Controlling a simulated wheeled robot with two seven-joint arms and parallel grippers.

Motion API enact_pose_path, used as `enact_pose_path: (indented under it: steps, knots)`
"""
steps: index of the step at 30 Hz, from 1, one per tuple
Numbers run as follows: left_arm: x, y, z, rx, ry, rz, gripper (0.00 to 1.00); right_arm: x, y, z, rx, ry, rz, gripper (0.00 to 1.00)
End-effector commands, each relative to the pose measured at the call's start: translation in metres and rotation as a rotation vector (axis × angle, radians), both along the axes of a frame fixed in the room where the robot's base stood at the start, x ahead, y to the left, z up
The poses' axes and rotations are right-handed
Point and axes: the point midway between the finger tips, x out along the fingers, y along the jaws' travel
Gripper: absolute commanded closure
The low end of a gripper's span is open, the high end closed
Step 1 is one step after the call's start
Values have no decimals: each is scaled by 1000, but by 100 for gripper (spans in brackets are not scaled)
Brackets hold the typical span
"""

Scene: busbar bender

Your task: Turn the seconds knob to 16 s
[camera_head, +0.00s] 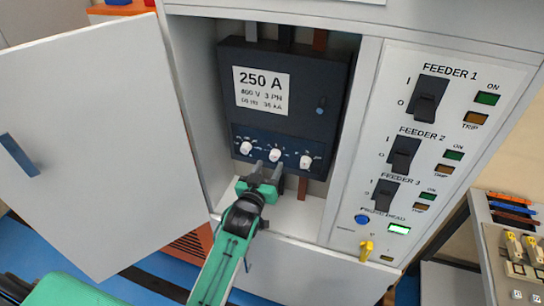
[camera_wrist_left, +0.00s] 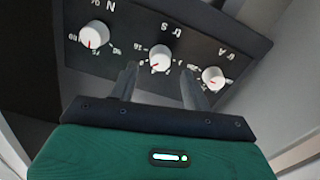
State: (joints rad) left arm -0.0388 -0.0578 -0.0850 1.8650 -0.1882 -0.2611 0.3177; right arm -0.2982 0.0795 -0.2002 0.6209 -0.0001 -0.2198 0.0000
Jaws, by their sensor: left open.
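The seconds knob (camera_head: 274,155) is the white middle one of three on the dark breaker's lower panel. In the left wrist view the middle knob (camera_wrist_left: 160,57) has a label that seems to end in S and a 16 on its scale. Its red mark points toward the lower left there. My left gripper (camera_head: 269,168) is open and empty just in front of and below this knob. In the left wrist view its two grey fingers (camera_wrist_left: 158,80) stand apart, one to each side below the knob, with no visible contact. My right gripper is out of view.
Similar white knobs stand to the left (camera_head: 246,148) and right (camera_head: 306,162). The breaker (camera_head: 290,95) sits in a cabinet recess, with an open door (camera_head: 90,140) at left. A feeder panel (camera_head: 395,225) with black switches and a yellow key (camera_head: 366,249) is at right.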

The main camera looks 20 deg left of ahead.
Motion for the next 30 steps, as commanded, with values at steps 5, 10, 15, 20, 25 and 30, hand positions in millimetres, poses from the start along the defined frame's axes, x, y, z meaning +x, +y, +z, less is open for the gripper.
enact_pose_path:
  steps: [5, 10, 15, 20, 25, 30]
  knots:
    - [25, -1, 2, -1, 0, 0, 51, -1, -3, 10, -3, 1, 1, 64]
    - [35, -1, 1, -1, 0, 0, 51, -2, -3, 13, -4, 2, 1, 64]
    - [37, -1, -1, -1, 1, 1, 51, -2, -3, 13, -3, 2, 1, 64]
    - [37, -1, -1, 0, 1, 0, 51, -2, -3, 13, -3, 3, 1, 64]
    - [37, -1, -1, 0, 1, 0, 85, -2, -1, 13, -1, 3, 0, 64]
    - [37, -1, 0, 1, 1, 0, 96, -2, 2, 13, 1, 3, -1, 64]
